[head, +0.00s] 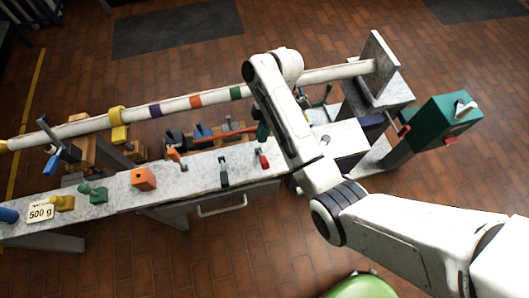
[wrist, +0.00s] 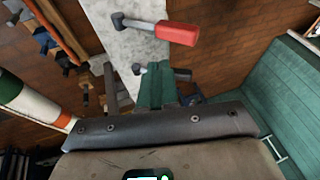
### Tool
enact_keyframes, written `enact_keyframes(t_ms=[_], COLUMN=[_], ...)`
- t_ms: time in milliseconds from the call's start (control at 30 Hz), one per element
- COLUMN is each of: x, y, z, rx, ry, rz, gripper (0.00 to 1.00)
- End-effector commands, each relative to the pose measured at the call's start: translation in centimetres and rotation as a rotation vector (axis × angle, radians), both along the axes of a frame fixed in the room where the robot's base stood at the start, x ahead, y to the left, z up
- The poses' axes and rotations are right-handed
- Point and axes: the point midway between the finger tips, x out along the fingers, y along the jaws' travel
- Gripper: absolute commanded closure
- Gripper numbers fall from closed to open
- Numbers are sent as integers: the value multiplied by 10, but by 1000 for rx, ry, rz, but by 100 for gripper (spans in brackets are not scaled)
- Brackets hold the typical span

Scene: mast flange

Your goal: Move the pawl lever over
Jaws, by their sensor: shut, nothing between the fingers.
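Several small levers stand along the pale bench: one with a red handle (head: 263,159), one dark grey (head: 223,172) and one orange (head: 175,157). I cannot tell by looks which is the pawl lever. The red-handled lever also shows near the top of the wrist view (wrist: 177,32), its handle pointing right. My gripper's green fingers (wrist: 159,86) are together and empty, below the red handle in that picture and apart from it. In the head view my arm hides most of the gripper; a green part (head: 263,131) shows just above the red lever.
A striped mast (head: 180,105) runs behind the bench. A teal box (head: 440,120) with white and red handles stands at the right. An orange block (head: 143,178) and a 500 g label (head: 41,212) are on the bench.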

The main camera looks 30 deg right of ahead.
Motion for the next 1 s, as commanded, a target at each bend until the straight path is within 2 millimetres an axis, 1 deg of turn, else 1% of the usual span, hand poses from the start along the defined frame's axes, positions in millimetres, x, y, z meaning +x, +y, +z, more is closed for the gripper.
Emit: enact_keyframes(t_ms=[33, 67, 100, 133, 333, 500, 833, 933, 1000], x=[-2, -3, -4, -10, -25, -29, -29, -30, -28], y=[4, 5, 7, 8, 12, 14, 14, 13, 13], z=[-14, -18, -21, -19, -36, -41, -43, -46, -50], rx=[0, 0, -1, -1, -1, -1, -2, -14, -31], ry=[1, 1, 1, 4, 3, 2, -1, -34, -88], rz=[1, 1, 2, 1, -1, -1, -1, -1, -2], gripper=[100, 100, 100, 100, 100, 100, 100, 100, 100])
